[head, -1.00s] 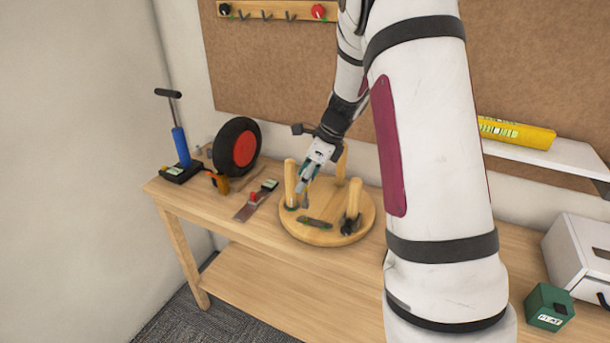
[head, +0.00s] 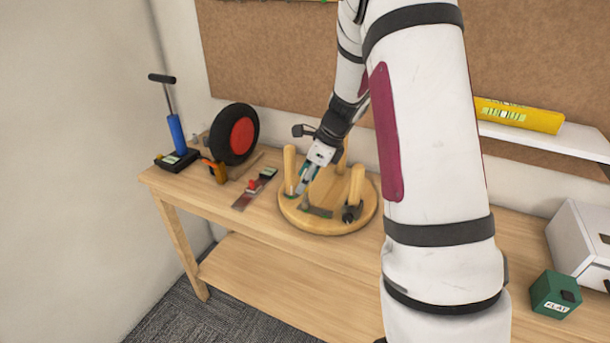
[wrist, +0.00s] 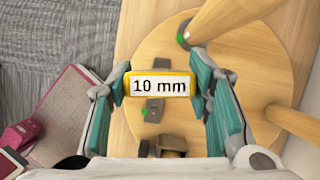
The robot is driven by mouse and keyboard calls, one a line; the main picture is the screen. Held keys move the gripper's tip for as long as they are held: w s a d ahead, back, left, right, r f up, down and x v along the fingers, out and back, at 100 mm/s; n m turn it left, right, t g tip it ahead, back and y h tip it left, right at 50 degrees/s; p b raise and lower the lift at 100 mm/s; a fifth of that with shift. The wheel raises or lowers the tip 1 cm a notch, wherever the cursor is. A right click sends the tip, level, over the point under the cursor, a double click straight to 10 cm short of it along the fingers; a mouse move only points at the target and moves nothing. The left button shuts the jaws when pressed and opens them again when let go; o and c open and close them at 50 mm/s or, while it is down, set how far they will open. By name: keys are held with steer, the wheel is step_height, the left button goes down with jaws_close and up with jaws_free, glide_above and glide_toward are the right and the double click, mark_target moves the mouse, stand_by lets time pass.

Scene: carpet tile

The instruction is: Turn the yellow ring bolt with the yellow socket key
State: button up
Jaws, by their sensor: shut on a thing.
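My gripper (head: 304,184) is shut on the socket key (wrist: 160,86), whose yellow-edged label reads "10 mm". In the wrist view the key lies between the two teal fingers (wrist: 160,92). An upturned round wooden stool (head: 330,226) with its legs up is under the gripper, which is low over its left part beside the left leg. Dark metal brackets (head: 353,212) sit by the stool's legs, and a flat grey piece (head: 318,211) lies on the seat. I cannot make out the yellow ring bolt; the key and fingers cover part of the seat.
Left on the bench are a red-and-black wheel (head: 240,133), a blue pump (head: 179,137), an orange tool (head: 216,171) and a scraper (head: 246,197). A green box (head: 553,295) and white drawer unit (head: 582,245) stand right. Stool legs rise close to the gripper.

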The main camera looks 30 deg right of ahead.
steer(key=shift+s+r+m+h+p, duration=0.1)
steer(key=shift+m+h+p, duration=0.25)
steer(key=shift+m, duration=0.65)
steer(key=m+h+p, duration=0.1)
steer(key=m, duration=0.1)
steer(key=m+t+h+p, duration=0.1)
steer(key=m, duration=0.2)
steer(key=shift+m+h+p, duration=0.45)
steer(key=shift+m+p, duration=0.8)
steer(key=shift+m, duration=0.25)
steer(key=shift+m+p, duration=0.45)
steer(key=shift+m, duration=0.05)
steer(key=shift+m+h, duration=0.4)
steer(key=shift+m, duration=0.1)
steer(key=shift+m+h+p, duration=0.5)
steer(key=shift+m+p, duration=0.1)
steer(key=shift+m, duration=0.8)
